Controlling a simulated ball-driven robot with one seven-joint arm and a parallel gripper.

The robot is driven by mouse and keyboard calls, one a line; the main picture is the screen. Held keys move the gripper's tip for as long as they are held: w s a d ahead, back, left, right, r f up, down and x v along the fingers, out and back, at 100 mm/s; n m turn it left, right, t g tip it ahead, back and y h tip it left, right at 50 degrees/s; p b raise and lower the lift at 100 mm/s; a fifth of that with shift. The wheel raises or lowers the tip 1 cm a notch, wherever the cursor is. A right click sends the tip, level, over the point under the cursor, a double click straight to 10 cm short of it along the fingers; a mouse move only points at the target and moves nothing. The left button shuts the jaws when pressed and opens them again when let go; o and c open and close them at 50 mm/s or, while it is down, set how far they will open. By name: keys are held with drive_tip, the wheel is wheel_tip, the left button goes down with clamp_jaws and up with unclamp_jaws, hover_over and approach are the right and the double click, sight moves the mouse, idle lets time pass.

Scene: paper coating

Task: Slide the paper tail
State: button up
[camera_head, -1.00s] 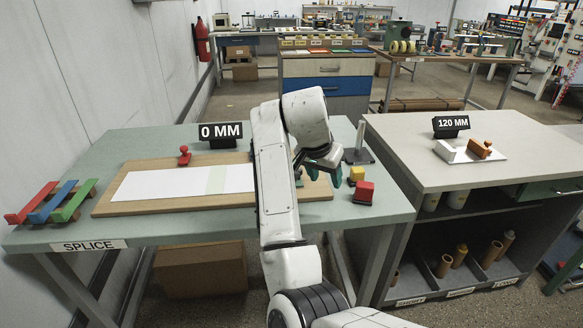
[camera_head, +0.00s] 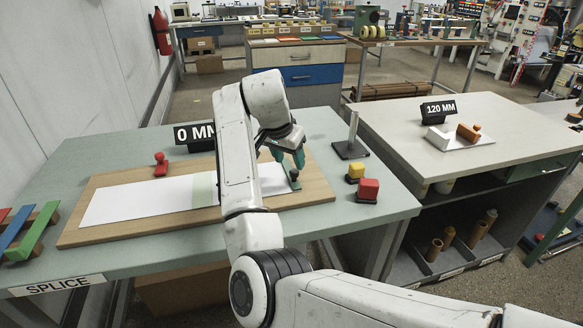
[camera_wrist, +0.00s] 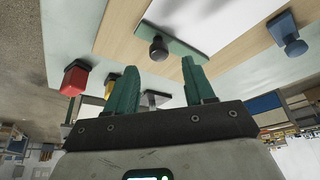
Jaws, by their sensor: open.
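The white paper (camera_head: 140,200) lies flat on a wooden board (camera_head: 85,232) on the splice table. A pale green band (camera_head: 205,188) crosses it beside my arm. The paper's right part (camera_head: 272,180) shows past my arm, which hides some of it. A dark green bar with a knob (camera_head: 294,180) sits at the paper's right end. In the wrist view the dark knob (camera_wrist: 158,47) stands at the paper's edge (camera_wrist: 195,20), beyond the fingertips. My gripper (camera_head: 288,152) is open and empty above the right end; its green fingers are apart in the wrist view (camera_wrist: 158,72).
A red knob (camera_head: 160,165) stands at the board's back edge. A yellow block (camera_head: 355,172), a red block (camera_head: 367,189) and a post on a dark base (camera_head: 350,150) stand right of the board. Coloured bars (camera_head: 38,230) lie at the left. A blue knob (camera_wrist: 292,42) shows in the wrist view.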

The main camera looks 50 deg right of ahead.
sight(294, 171)
drive_tip(key=shift+x, duration=2.5)
drive_tip(key=shift+c, duration=0.4)
clamp_jaws()
